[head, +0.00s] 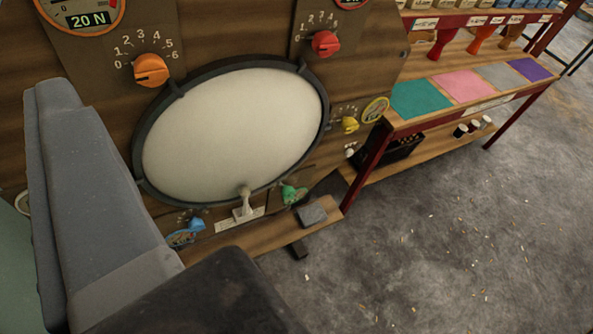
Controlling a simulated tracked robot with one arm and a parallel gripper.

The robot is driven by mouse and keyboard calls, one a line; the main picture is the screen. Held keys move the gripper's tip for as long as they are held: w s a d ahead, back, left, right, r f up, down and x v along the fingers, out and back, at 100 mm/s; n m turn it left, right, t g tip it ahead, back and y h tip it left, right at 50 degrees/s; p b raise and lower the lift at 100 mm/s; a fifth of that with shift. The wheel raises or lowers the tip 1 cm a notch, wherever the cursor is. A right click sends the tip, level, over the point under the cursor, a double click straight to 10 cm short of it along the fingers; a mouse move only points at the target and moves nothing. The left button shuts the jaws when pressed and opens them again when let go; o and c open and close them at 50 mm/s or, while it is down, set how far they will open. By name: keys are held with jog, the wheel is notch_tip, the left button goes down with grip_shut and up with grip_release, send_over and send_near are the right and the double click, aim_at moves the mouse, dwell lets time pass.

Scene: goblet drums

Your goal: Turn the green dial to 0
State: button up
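The green dial (291,194) is a small green knob low on the wooden panel, just under the lower right rim of the round white drum head (235,135). It is seen from a steep angle, and its scale and setting cannot be read. My gripper (58,92) shows as large grey parts at the left, well apart from the green dial. I cannot make out a gap between its fingers.
Orange (151,70), red (325,43), yellow (350,124) and blue (196,223) dials surround the drum. A pale lever (244,205) stands left of the green dial. A bench with coloured mats (463,85) is at right.

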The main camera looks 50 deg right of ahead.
jog(key=w+d+f+h+b, duration=0.1)
jog(key=w+d+f+h, duration=0.3)
jog(key=w+d+f, duration=1.7)
jog(key=w+d+f+b, duration=0.1)
jog(key=d+f, duration=0.5)
jog(key=f, duration=0.5)
jog(key=d+f, duration=0.6)
jog(key=f, duration=0.4)
jog(key=m+t+b, duration=0.2)
jog(key=m+b, duration=0.1)
jog(key=b, duration=0.1)
send_near(290, 196)
jog(key=x, duration=0.8)
jog(key=shift+w, duration=0.35)
jog(key=shift+n, duration=0.3)
jog(key=c, duration=1)
